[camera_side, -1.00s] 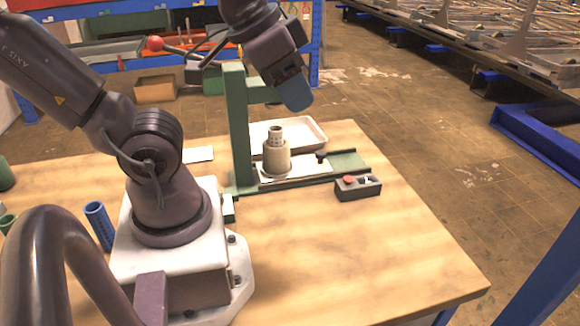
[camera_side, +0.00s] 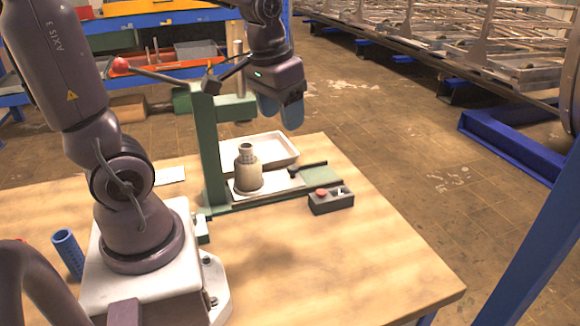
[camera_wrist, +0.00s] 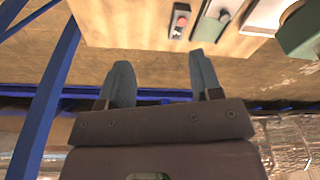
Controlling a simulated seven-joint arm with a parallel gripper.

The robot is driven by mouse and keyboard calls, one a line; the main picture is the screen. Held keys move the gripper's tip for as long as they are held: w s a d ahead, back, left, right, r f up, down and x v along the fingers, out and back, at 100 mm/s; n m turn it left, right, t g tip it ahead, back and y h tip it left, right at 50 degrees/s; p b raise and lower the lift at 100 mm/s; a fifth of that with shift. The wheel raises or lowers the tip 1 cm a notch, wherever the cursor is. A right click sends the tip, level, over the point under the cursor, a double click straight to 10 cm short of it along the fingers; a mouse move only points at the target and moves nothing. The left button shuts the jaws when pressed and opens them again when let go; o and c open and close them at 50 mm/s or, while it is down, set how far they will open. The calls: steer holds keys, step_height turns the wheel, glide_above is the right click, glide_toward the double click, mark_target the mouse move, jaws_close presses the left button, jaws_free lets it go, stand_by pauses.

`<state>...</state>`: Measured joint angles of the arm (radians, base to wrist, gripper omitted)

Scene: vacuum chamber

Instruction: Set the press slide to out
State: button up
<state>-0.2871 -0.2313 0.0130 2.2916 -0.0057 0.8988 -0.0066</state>
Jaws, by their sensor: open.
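The green press (camera_side: 207,140) stands on the wooden table with its lever out to the left, ending in a red ball. Its pale slide plate (camera_side: 277,186) lies on the green rail (camera_side: 320,175), close to the column, with bare rail at the outer right end. A beige stepped cylinder (camera_side: 248,174) stands upright on the plate. In the wrist view the slide's dark knob (camera_wrist: 224,16) shows near the top edge. My gripper (camera_side: 280,114) is open and empty, high above and behind the rail's outer end. Its two blue fingers (camera_wrist: 162,76) are spread apart in the wrist view.
A dark control box (camera_side: 331,200) with a red button sits in front of the rail's outer end. A white tray (camera_side: 278,147) lies behind the slide. A blue cup (camera_side: 68,250) stands at the left. The table's front right is clear.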

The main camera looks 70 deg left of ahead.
steer(key=w+a+f+n+g, duration=0.25)
steer(key=w+a+f, duration=0.3)
steer(key=a, duration=0.45)
steer(key=n, duration=0.3)
glide_toward(293, 167)
steer(key=shift+t+h, duration=0.25)
steer(key=shift+h, duration=0.05)
steer(key=f, duration=0.9)
steer(key=shift+s+a+f, duration=0.15)
steer(key=shift+s+a, duration=0.05)
steer(key=shift+a, duration=0.05)
jaws_close()
steer(key=shift+w, duration=5.75)
